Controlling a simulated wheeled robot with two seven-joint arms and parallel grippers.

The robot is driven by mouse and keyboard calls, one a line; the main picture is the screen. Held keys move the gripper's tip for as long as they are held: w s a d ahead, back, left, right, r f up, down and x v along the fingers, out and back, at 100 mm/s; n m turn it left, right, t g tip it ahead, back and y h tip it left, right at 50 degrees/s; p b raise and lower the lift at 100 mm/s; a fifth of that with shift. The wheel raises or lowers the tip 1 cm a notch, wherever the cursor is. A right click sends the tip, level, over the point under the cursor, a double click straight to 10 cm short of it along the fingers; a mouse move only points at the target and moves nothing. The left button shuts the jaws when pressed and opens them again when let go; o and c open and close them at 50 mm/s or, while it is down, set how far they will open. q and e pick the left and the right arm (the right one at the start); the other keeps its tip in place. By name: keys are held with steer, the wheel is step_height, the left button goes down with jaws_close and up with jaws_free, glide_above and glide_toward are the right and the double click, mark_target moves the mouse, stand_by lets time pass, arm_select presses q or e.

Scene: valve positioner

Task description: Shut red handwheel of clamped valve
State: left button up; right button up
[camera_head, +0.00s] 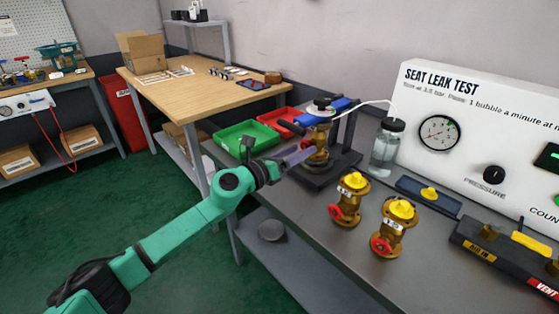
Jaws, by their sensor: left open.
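The clamped valve (319,149) is a small brass body, upright in a dark stand with blue clamp parts (314,119), in the middle of the head view. My left gripper (300,157) reaches in from the left, close to the valve's left side. Its jaws are open, and I cannot tell if they touch the valve. My right gripper is not in view.
Two loose brass valves (349,200) (393,228) with yellow tops and red handwheels stand on the grey bench. A water bottle (386,148) with a tube stands behind, beside the leak test panel (470,145). Green (246,140) and red (279,118) trays lie left of the stand.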

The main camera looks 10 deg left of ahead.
arm_select(q)
steer(key=b+v, duration=0.1)
steer(key=v, duration=0.2)
steer(key=b+v, duration=0.1)
steer(key=v, duration=0.2)
steer(key=f+v, duration=0.1)
steer(key=v, duration=0.3)
steer(key=shift+b, duration=0.4)
steer(key=s+a, duration=0.1)
steer(key=s+r+b, duration=0.1)
steer(key=shift+s+a, duration=0.3)
steer(key=shift+a, duration=0.05)
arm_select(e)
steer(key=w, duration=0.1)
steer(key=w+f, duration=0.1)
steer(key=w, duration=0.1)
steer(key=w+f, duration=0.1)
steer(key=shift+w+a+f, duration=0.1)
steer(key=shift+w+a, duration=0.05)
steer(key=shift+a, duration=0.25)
